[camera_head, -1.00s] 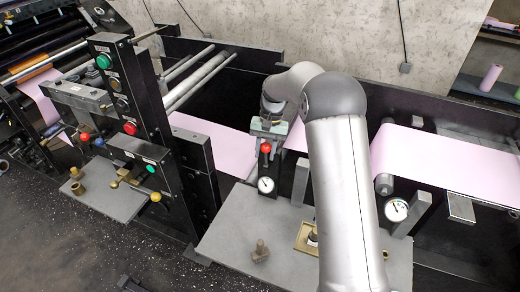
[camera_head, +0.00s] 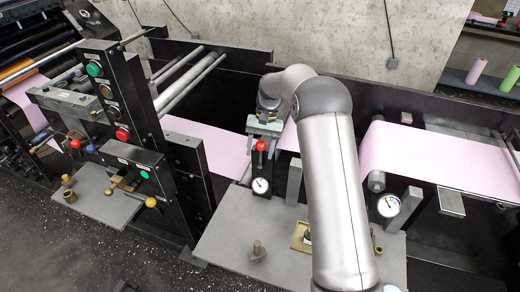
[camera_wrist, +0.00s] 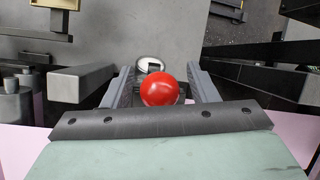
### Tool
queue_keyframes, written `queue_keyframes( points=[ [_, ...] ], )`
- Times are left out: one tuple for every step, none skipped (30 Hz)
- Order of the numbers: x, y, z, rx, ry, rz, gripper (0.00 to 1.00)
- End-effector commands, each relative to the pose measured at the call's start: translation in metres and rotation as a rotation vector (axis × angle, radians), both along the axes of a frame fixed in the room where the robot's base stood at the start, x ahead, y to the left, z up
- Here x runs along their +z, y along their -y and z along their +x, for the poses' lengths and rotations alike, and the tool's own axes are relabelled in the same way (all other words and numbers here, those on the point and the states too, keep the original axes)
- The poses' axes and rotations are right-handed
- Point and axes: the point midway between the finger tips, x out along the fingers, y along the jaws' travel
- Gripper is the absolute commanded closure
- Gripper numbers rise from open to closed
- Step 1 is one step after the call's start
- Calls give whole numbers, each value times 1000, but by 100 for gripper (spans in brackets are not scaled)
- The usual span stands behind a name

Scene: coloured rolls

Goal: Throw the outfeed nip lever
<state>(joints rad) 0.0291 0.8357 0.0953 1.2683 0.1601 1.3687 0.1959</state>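A red ball knob (camera_head: 260,146) tops a lever on a dark post, above a round white dial (camera_head: 260,186). My gripper (camera_head: 262,138) is directly above this knob in the head view. In the wrist view, the knob (camera_wrist: 160,88) lies between the two grey fingers of my gripper (camera_wrist: 160,76), with a narrow gap visible on each side. The fingers are apart and do not appear closed on it. The lever's stem is hidden under the knob in the wrist view, and no label on this lever can be read.
A pink web (camera_head: 212,148) runs beside the post. Left stands a control panel with buttons, a second red knob (camera_head: 75,144) and a blue knob (camera_head: 91,148). A grey block (camera_wrist: 80,82) juts close to the fingers. A grey table (camera_head: 225,238) holds a brass fitting (camera_head: 258,250).

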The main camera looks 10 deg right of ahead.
Motion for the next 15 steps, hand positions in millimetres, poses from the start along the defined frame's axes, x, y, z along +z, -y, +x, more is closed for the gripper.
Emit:
queue_keyframes(
  points=[
    [-1,0,0,0,-2,0,47],
    [-1,0,-1,0,-2,0,47],
    [-1,0,-1,1,-3,0,47],
    [-1,0,-1,1,-3,0,47],
    [-1,0,-1,1,-3,0,47],
    [0,0,0,1,-3,0,47],
    [1,0,0,0,-2,0,47],
    [2,1,1,0,-2,0,47],
    [5,1,3,0,-2,0,47],
    [8,2,4,0,-2,0,47],
    [12,3,5,0,0,0,47],
    [19,5,8,0,0,0,47],
    [24,6,10,0,1,0,47],
    [30,7,12,1,1,0,47],
    [39,9,15,0,2,1,47]
  ],
)
